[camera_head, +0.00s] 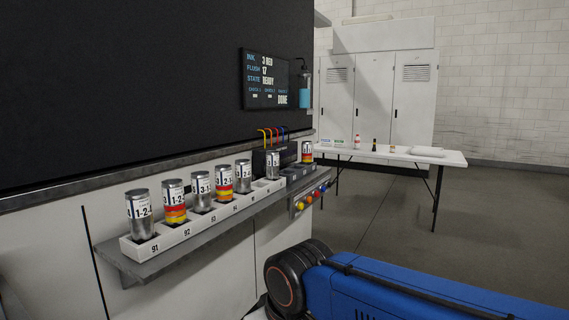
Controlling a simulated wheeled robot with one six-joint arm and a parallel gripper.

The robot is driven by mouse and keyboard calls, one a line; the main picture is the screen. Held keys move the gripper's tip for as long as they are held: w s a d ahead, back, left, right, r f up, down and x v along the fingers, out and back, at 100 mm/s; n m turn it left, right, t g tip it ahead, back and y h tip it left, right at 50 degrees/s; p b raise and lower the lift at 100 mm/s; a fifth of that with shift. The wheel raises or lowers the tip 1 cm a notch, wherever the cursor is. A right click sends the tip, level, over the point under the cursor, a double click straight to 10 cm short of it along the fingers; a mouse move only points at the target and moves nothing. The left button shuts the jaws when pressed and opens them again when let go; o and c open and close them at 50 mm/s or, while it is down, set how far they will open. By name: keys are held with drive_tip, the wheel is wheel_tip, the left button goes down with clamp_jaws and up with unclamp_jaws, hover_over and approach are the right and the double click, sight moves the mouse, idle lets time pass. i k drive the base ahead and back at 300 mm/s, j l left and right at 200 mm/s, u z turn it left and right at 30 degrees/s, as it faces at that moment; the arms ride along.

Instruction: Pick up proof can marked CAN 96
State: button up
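Several silver cans stand upright along a grey wall shelf in the head view. The nearest can (141,215) is plain silver with a white label. The second can (175,201) and fourth can (223,181) have red and yellow bands. The third can (200,190) and fifth can (243,175) look plain silver. Another silver can (272,165) stands farther along, and a red-and-yellow can (307,151) stands at the far end. I cannot read CAN 96 on any label. My gripper is not in view; only part of my blue arm shows at lower right.
A wall screen (265,80) reads 3 RED, 17, READY. Coloured buttons (310,198) sit below the shelf. A white table (451,158) stands beyond open floor.

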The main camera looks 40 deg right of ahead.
sight(306, 145)
drive_tip(key=i+l+z, duration=0.4)
drive_tip(key=i+l, duration=0.5)
